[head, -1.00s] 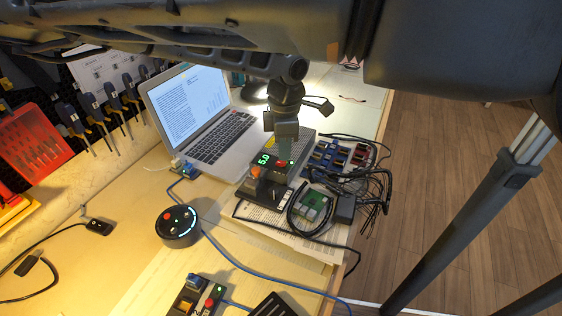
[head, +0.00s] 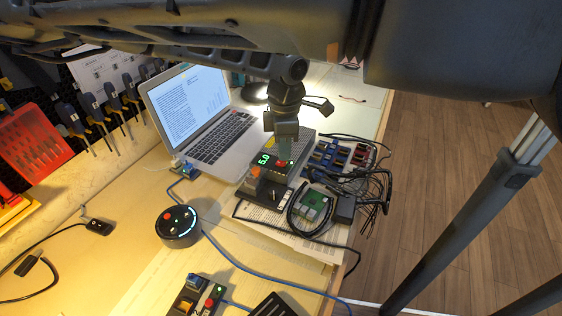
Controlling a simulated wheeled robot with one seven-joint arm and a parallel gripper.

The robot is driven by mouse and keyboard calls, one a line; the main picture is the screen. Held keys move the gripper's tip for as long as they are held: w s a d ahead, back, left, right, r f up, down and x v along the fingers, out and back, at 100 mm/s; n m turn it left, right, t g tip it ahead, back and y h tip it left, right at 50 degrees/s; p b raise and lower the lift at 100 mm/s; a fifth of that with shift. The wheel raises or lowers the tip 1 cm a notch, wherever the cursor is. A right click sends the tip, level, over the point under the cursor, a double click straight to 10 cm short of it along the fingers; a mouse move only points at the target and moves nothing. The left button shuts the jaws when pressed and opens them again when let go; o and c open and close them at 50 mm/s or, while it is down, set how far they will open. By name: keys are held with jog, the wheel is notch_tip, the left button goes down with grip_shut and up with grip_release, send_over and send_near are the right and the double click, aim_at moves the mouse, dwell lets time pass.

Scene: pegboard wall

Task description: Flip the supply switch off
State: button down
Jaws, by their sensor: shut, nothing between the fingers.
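The supply (head: 300,166) is a dark box on the bench with a green lit display (head: 264,158) that reads about 5.0. A small red part (head: 281,163) shows on its front, beside the display. My gripper (head: 284,157) points down at the front of the supply, right by the red part, and is shut with nothing held. The fingertips hide part of the front, so I cannot make out the switch or its position, nor tell whether the fingers touch it.
A black stand with an orange-topped part (head: 254,171) is close left of the gripper. An open laptop (head: 200,115) stands behind. Boards and cables (head: 350,175) crowd the right. A round black puck (head: 179,225) and a button box (head: 200,299) are nearer the front.

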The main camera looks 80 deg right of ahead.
aim_at(284, 163)
jog(key=shift+f+b, duration=0.95)
jog(key=shift+b, duration=0.1)
dwell(0.6)
jog(key=shift+r+p, duration=1.35)
jog(key=shift+r, duration=2.2)
